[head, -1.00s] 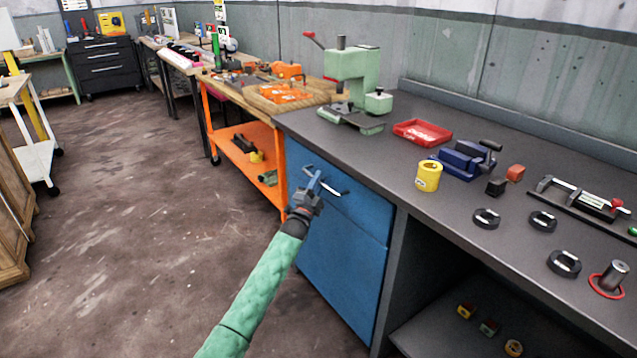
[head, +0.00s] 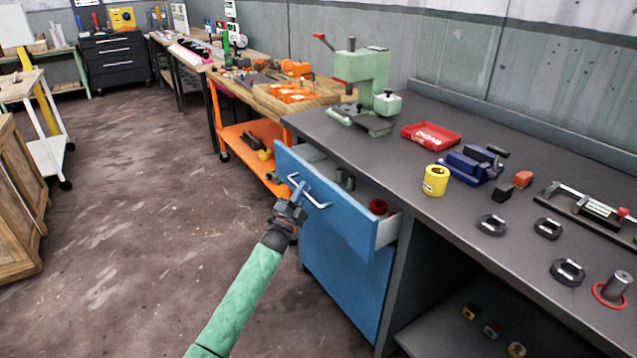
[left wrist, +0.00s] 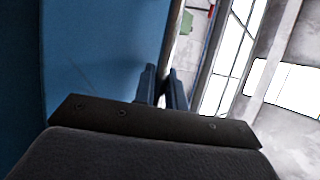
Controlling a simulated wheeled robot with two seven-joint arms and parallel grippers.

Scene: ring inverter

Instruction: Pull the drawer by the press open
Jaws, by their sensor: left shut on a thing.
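The blue drawer (head: 345,213) under the grey workbench stands partly open, pulled out from the cabinet (head: 345,275). Inside it a red round part (head: 378,206) and some grey parts show. My left gripper (head: 298,190) is shut on the drawer's metal handle (head: 317,200), at the handle's left part. In the left wrist view the gripper fingers (left wrist: 161,85) stand close together beside the blue drawer front (left wrist: 100,55). The green press (head: 368,85) stands on the bench above and behind the drawer. My right gripper is not in view.
The grey bench top (head: 400,140) carries a red tray (head: 431,135), a yellow cylinder (head: 435,180), a blue vise (head: 473,164) and several dark rings. An orange workbench (head: 245,140) stands beyond the cabinet. The floor (head: 150,230) left of the drawer is clear.

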